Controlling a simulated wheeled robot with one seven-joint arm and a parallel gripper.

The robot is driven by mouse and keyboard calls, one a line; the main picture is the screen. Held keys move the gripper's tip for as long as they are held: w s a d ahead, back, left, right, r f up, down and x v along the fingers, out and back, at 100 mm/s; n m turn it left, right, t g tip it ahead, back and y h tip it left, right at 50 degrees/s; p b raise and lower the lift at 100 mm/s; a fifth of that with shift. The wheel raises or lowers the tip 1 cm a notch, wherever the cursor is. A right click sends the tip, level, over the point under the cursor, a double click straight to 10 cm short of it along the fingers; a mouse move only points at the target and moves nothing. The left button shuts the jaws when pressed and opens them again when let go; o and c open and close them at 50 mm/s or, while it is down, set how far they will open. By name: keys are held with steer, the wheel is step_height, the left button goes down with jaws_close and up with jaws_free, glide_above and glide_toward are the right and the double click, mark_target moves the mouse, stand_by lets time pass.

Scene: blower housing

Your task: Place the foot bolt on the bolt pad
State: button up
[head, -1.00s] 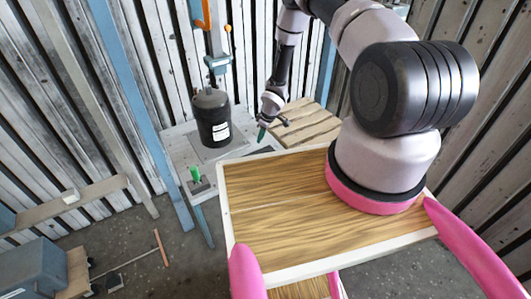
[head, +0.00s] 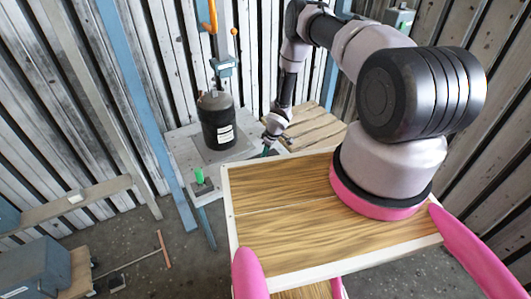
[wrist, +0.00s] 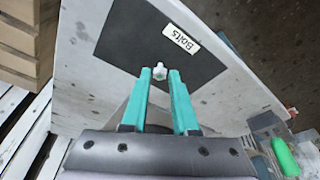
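The foot bolt (wrist: 159,73) is small and pale metallic and shows between the tips of my gripper's teal fingers in the wrist view. My gripper (wrist: 160,76) looks shut on it, with the fingers close on both sides. The bolt pad (wrist: 128,42) is a dark rectangle with a white "Bolts" label (wrist: 181,39), on the pale table. The bolt is over the pad's near edge; I cannot tell whether it touches the surface. In the head view my gripper (head: 265,152) is low over the table, right of the black canister, and the bolt is too small to see.
The black canister (head: 217,122) stands on the pale table (head: 186,150) left of my gripper. A slatted wooden pallet (head: 312,130) lies to its right. A green-topped item (head: 200,178) sits at the table's near left corner.

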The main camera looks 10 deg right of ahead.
steer(key=shift+o, duration=0.9)
steer(key=v, duration=1.2)
steer(key=shift+r, duration=0.15)
